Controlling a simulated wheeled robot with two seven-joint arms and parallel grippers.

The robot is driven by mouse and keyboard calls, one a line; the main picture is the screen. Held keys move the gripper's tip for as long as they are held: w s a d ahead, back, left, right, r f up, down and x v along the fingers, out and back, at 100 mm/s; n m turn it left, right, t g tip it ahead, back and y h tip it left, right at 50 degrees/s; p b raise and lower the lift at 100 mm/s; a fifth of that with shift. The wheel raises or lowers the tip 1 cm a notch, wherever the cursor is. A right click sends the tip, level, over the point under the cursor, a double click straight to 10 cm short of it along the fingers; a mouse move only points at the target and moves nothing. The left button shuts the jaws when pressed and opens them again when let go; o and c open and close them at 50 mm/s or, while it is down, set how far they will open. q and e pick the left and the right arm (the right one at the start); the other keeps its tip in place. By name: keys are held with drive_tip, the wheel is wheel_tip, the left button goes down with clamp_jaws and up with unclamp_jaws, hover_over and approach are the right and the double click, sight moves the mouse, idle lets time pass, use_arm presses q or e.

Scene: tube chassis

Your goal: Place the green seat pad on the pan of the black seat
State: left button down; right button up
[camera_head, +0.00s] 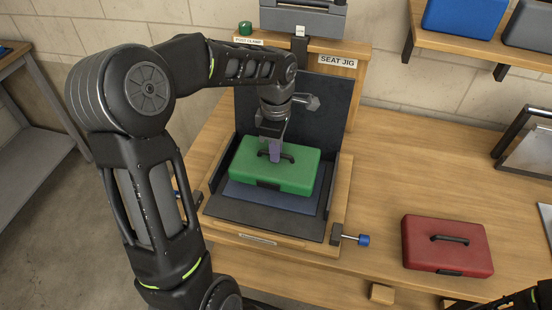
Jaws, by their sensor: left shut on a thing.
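The green seat pad (250,172) looks like a flat green case with a black handle on top. My left gripper (275,155) reaches down from above and is shut on that handle. The pad is over the pan of the black seat (262,218), in front of the upright dark back (335,112). A dark blue flat layer (272,198) on the pan shows below the pad's front edge. I cannot tell whether the pad touches it or hangs just above. Only a dark part of my right arm shows at the bottom right corner; its gripper is out of view.
The seat stands in a wooden jig labelled SEAT JIG (338,61), with a blue-knobbed clamp (362,240) at its right front. A red case (447,246) lies on the bench to the right. A shelf above holds a blue case (464,16).

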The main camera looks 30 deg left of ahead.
use_arm(q)
drive_tip(key=shift+f+p, duration=0.3)
drive_tip(key=shift+f, duration=1.5)
drive_tip(key=shift+f, duration=0.25)
drive_tip(key=c, duration=1.5)
unclamp_jaws()
drive_tip(key=shift+r, duration=0.1)
drive_tip(key=shift+r, duration=0.1)
wheel_tip(320, 180, up, 12)
drive_tip(key=shift+r+b, duration=0.1)
drive_tip(key=shift+b, duration=0.5)
